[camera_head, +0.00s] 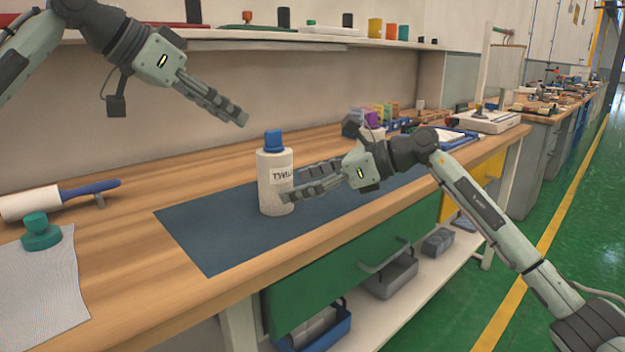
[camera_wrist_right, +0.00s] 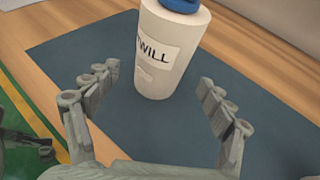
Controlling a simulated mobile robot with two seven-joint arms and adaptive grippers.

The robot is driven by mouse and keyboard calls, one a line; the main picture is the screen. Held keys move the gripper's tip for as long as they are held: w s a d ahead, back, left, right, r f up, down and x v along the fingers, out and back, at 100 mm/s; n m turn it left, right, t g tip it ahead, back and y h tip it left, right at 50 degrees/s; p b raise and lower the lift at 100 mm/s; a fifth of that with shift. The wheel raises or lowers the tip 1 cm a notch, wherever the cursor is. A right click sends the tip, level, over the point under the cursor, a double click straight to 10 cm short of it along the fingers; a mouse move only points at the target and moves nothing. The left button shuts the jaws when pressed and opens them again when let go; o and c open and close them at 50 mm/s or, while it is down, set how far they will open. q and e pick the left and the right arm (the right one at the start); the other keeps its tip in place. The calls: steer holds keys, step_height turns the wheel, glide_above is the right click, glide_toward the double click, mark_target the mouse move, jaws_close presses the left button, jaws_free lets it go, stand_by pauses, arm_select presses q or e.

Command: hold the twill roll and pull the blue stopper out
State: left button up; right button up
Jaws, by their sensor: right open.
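The twill roll (camera_head: 272,186) is a pale upright cylinder with a lettered label, standing on a dark blue mat (camera_head: 215,235). The blue stopper (camera_head: 273,141) sits in its top. My right gripper (camera_head: 288,183) is open, with its fingers pointing at the roll from the right. In the right wrist view the roll (camera_wrist_right: 165,65) stands just beyond and between the spread fingertips, and the stopper (camera_wrist_right: 183,4) is cut off by the top edge. My left gripper (camera_head: 243,119) is above and left of the stopper, apart from it; its fingers look close together, and I cannot tell its opening.
A white roller with a blue handle (camera_head: 90,187) lies at the left, beside a green-knobbed weight (camera_head: 41,234) on a grey cloth (camera_head: 45,290). Small coloured boxes (camera_head: 375,114) stand behind my right gripper. A shelf (camera_head: 250,37) runs above the bench.

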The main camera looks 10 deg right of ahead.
mark_target(278, 190)
steer(key=x, duration=0.4)
steer(key=shift+w+a+f, duration=0.15)
steer(key=shift+a, duration=0.2)
